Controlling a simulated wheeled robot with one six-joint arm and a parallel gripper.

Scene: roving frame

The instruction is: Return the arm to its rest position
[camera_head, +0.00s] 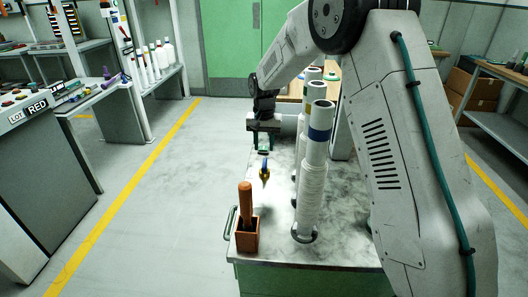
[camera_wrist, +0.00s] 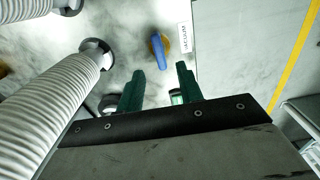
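My arm reaches forward over a grey-white worktop (camera_head: 275,240). My gripper (camera_head: 263,149) hangs over the worktop's left side, left of a row of tall white ribbed tubes (camera_head: 313,185). A small blue and orange object (camera_head: 264,172) is on the worktop, nearer the head camera than my gripper. In the wrist view it (camera_wrist: 157,45) lies beyond the fingertips, apart from them.
Ribbed tubes (camera_wrist: 55,110) stand close to my gripper's left in the wrist view. A brown box holding an orange-brown cylinder (camera_head: 246,200) is at the worktop's front left corner. A printed label (camera_wrist: 185,36) lies near the edge. Open floor (camera_head: 160,210) is to the left.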

